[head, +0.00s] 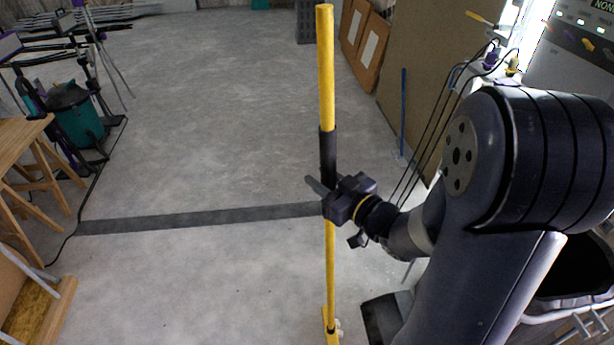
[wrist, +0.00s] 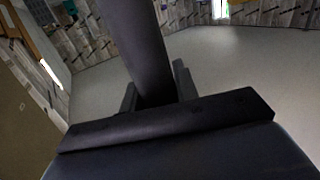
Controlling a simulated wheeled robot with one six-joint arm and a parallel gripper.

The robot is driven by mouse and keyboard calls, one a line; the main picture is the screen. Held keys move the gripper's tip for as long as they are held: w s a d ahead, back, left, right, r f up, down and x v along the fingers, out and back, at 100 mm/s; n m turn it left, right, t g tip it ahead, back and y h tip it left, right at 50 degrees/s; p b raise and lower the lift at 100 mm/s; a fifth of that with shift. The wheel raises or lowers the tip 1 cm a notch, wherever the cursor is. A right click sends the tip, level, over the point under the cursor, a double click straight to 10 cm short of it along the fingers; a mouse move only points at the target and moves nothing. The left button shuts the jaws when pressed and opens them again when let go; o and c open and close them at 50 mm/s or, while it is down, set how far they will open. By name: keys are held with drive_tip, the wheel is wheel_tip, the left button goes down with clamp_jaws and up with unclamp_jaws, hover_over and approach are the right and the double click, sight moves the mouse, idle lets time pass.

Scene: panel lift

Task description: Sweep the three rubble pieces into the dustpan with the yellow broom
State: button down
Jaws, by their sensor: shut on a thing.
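The yellow broom (head: 327,70) stands nearly upright in the middle of the head view. My gripper (head: 330,197) is shut on its handle, at the lower end of the black grip sleeve. In the wrist view the dark sleeve (wrist: 140,50) rises between the fingers (wrist: 157,88). The broom's foot is at the bottom edge of the head view, partly cut off. Small pale bits (head: 339,325) show right beside it, perhaps rubble; I cannot count them. A dark flat thing (head: 382,318), likely the dustpan, lies on the floor just right of the foot, partly hidden by my arm.
A dark strip (head: 200,218) crosses the grey floor. A wooden trestle table (head: 22,135) and a green vacuum (head: 75,115) stand at left. Boards (head: 430,60) and a blue bar (head: 403,110) lean at right. A black bin (head: 580,270) is at lower right. The middle floor is clear.

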drive_tip(key=d+r+p, duration=0.1)
drive_tip(key=d+p, duration=0.3)
drive_tip(key=d, duration=1.9)
drive_tip(key=a+r+p, duration=0.2)
drive_tip(key=a+r, duration=0.1)
drive_tip(key=a, duration=0.4)
drive_tip(key=a+r+p, duration=0.2)
drive_tip(key=a+r, duration=0.2)
drive_tip(key=a, duration=0.3)
drive_tip(key=shift+w, duration=0.2)
drive_tip(key=shift+p, duration=0.3)
idle(1.0)
